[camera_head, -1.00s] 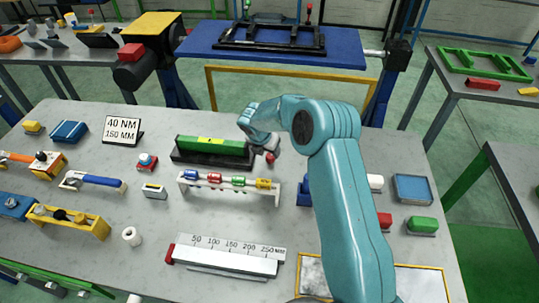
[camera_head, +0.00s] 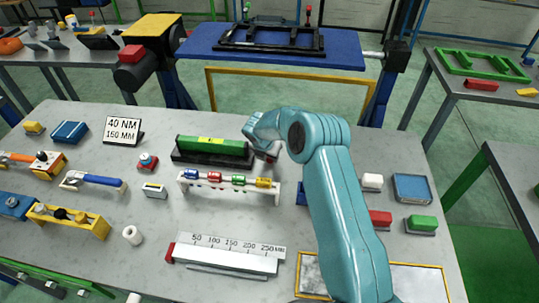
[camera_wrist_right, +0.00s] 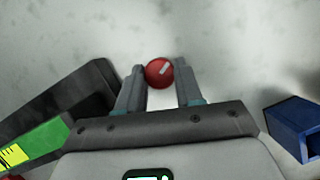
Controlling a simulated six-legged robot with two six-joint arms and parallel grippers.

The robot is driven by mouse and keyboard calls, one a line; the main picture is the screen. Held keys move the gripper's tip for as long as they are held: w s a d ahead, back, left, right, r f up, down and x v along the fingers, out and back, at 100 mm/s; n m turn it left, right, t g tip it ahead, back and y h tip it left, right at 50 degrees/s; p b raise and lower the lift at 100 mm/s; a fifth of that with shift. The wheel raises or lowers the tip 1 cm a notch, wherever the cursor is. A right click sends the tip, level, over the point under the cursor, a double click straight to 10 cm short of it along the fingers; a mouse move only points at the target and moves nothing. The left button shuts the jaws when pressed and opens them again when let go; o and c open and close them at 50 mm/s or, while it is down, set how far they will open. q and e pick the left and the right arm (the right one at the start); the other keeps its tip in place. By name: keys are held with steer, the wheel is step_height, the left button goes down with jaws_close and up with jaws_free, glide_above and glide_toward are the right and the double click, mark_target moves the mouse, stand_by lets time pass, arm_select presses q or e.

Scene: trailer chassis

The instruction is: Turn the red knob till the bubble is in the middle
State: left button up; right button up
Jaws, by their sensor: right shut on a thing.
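The red knob (camera_wrist_right: 159,72) shows in the right wrist view between the two fingertips of my right gripper (camera_wrist_right: 161,84), which is shut on it. The knob's top carries a short pale mark set at a slant. In the head view my right gripper (camera_head: 267,151) is at the right end of the green level (camera_head: 190,143) in its black base, and the knob is largely hidden there. The level's yellow vial (camera_head: 210,141) also shows at the lower left of the wrist view (camera_wrist_right: 14,155). The bubble is too small to make out. My left gripper is not in view.
A blue box (camera_wrist_right: 296,125) is to the right of the gripper in the wrist view. A sign reading 40 NM, 150 MM (camera_head: 122,129) stands left of the level.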

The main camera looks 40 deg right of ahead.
steer(key=shift+f+b, duration=0.25)
steer(key=shift+b, duration=0.25)
steer(key=shift+m+b, duration=0.4)
steer(key=shift+m, duration=0.2)
steer(key=shift+r+g, duration=0.15)
steer(key=shift+g, duration=0.15)
steer(key=o, duration=1)
steer(key=shift+w, duration=0.1)
